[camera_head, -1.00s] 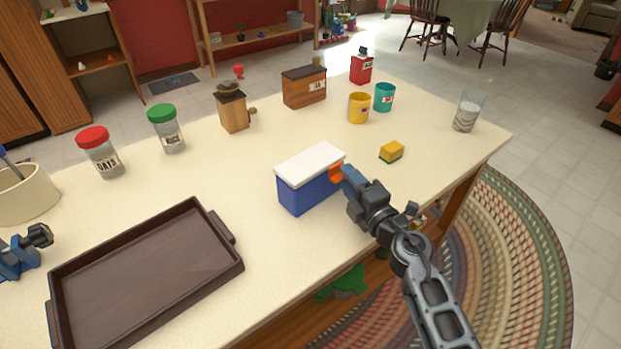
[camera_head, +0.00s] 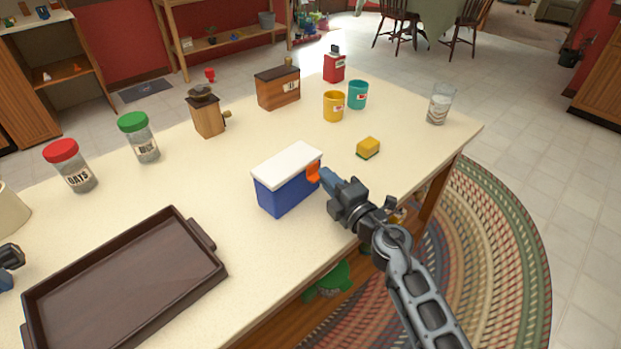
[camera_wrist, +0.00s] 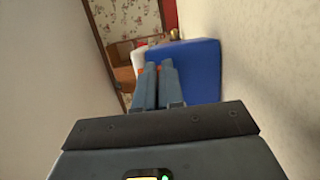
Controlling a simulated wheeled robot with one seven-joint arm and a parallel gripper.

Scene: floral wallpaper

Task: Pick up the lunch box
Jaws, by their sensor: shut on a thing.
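The lunch box (camera_head: 287,190) is a blue box with a white lid, on the cream counter in the head view. An orange part (camera_head: 314,172) sits at its right end. My gripper (camera_head: 321,174) reaches in from the right and its fingers meet the box at this orange part. In the wrist view the two blue-grey fingers (camera_wrist: 158,82) lie close together against the blue side of the box (camera_wrist: 192,72). The fingertips partly hide the orange part. I cannot tell whether the box touches the counter.
A dark tray (camera_head: 128,284) lies at the front left of the counter (camera_head: 215,180). A yellow sponge (camera_head: 368,147) lies behind and right of the box. A yellow mug (camera_head: 333,106), a teal mug (camera_head: 358,94) and a glass (camera_head: 439,104) stand farther back. Jars line the left side.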

